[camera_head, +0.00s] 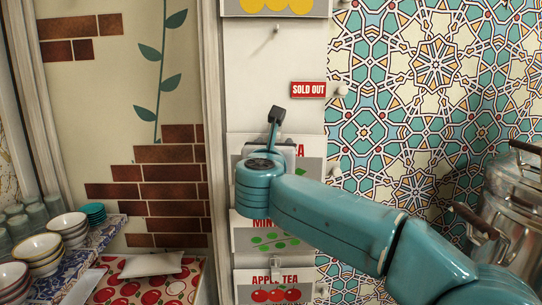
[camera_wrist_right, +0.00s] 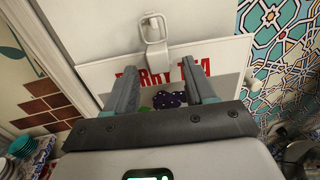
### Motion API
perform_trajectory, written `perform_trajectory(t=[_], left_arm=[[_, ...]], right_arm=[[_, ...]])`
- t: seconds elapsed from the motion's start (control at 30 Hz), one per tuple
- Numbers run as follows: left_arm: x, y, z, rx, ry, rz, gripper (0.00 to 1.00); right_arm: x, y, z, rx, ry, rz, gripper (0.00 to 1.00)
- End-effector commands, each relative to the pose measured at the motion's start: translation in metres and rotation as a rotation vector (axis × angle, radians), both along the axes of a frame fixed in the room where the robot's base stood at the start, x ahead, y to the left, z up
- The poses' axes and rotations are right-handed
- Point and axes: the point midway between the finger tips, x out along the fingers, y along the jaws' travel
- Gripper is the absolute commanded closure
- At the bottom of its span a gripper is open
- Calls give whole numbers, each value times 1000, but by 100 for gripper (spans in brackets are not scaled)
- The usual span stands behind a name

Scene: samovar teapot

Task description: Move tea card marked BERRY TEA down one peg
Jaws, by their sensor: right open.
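The BERRY TEA card (camera_wrist_right: 228,57) fills the middle of the right wrist view, with red letters and a dark berry picture. A pale wire loop (camera_wrist_right: 153,30) at its top edge hangs at a peg on the white board. In the head view this card (camera_head: 316,151) is mostly hidden behind my right gripper (camera_head: 276,115). In the wrist view my right gripper (camera_wrist_right: 160,75) is open, its two fingers in front of the card's lettering, apart from each other. I cannot tell whether they touch the card. My left gripper is not in view.
Above, an empty peg (camera_head: 276,30) sits below a card with yellow fruit (camera_head: 240,7). A MINT card (camera_head: 240,238) and an APPLE TEA card (camera_head: 244,280) hang below. A SOLD OUT sign (camera_head: 308,89) is at right. Bowls (camera_head: 67,224) stand left, a metal samovar (camera_head: 516,205) right.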

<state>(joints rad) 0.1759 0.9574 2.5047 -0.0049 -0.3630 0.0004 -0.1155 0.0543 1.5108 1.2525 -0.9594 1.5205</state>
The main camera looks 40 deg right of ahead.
Motion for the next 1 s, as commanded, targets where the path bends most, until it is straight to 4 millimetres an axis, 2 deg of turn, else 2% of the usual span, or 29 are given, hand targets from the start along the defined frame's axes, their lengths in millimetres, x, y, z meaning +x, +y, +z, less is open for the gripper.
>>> perform_trajectory(t=[0.17, 0.33, 0.6, 0.73, 1.0], left_arm=[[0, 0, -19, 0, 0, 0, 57], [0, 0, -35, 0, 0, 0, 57], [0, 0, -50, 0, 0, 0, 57], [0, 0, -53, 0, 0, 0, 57], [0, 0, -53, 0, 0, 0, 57]], right_arm=[[-22, 27, -4, 1, -4, 7, 46], [-54, 62, -5, 1, -4, 8, 46], [-91, 106, -3, 0, -1, 6, 46], [-101, 116, -2, 1, -1, 3, 46], [-104, 118, -1, 0, 1, 0, 46]])
